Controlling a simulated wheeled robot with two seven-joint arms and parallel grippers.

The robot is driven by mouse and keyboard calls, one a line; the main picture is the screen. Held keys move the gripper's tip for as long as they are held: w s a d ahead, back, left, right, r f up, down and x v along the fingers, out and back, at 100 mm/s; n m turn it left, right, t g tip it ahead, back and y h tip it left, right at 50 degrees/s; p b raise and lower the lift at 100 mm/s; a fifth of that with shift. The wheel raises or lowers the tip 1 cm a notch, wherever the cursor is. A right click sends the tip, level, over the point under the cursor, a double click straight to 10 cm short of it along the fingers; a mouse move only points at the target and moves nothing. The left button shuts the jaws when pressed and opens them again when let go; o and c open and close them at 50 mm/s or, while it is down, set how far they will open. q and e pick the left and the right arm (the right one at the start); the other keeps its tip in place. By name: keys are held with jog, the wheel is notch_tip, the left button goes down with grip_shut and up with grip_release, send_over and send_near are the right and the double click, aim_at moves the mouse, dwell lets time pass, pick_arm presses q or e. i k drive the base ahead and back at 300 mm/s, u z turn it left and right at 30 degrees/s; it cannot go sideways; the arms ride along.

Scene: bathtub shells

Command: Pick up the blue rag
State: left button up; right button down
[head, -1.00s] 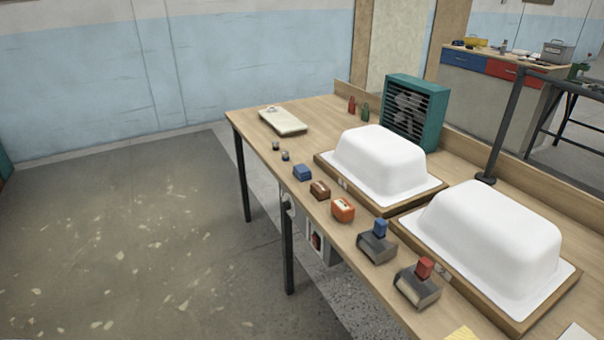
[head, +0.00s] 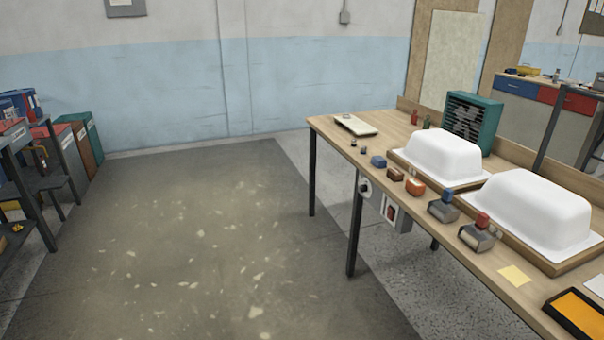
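I cannot make out a clear blue rag in the head view. A small blue block-like item (head: 378,161) lies near the front edge of the wooden workbench (head: 515,262), beside a brown block (head: 395,174) and an orange block (head: 415,187); it is too small to tell whether it is cloth. Neither of my grippers is in view.
Two white tub shells (head: 443,155) (head: 531,207) sit on wooden boards on the bench. Stamp-like tools (head: 443,208) (head: 477,236), a teal fan (head: 474,124) and an orange-filled tray (head: 580,312) share it. Dark shelves (head: 33,185) stand left. The floor (head: 200,250) between is clear.

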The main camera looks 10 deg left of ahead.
aim_at(378, 161)
jog(key=u, duration=0.7)
jog(key=i, duration=2.55)
jog(key=z, duration=1.05)
